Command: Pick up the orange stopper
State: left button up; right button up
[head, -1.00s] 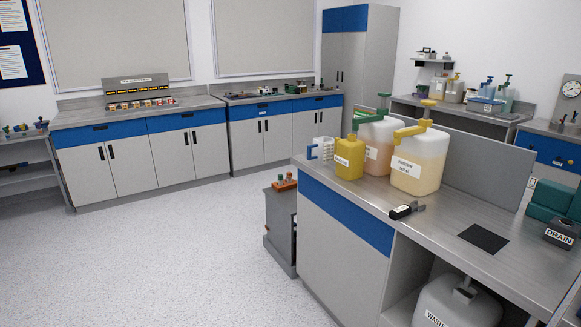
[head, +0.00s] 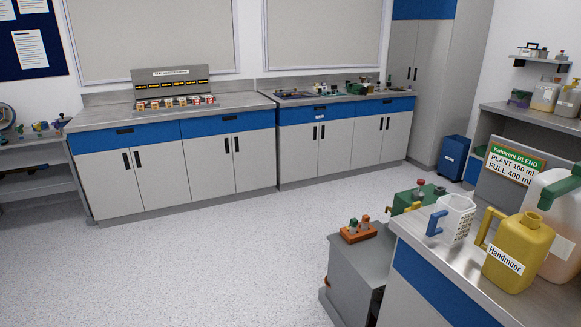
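A small orange-brown holder (head: 358,233) sits on top of a low grey cabinet (head: 360,262), right of the middle in the head view. Two small upright pieces stand in it: a green-topped one (head: 353,226) and an orange-red one (head: 365,222), which looks like the orange stopper. They are too small to tell their exact shape. Neither of my grippers shows in the head view.
A bench corner (head: 415,240) at the right carries a white jug with a blue handle (head: 456,220) and a yellow Handmoor container (head: 517,254). A green device (head: 418,197) stands behind the holder. The floor (head: 210,260) at left and middle is clear.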

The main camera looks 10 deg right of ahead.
aim_at(366, 219)
jog(key=i+j+z, duration=0.1)
jog(key=i+z, duration=0.2)
jog(key=i, duration=0.2)
jog(key=i+j+z, duration=0.25)
jog(key=i, duration=0.2)
jog(key=i+j+z, duration=0.3)
jog(key=i, duration=0.15)
jog(key=i+l, duration=0.05)
jog(key=l, duration=0.05)
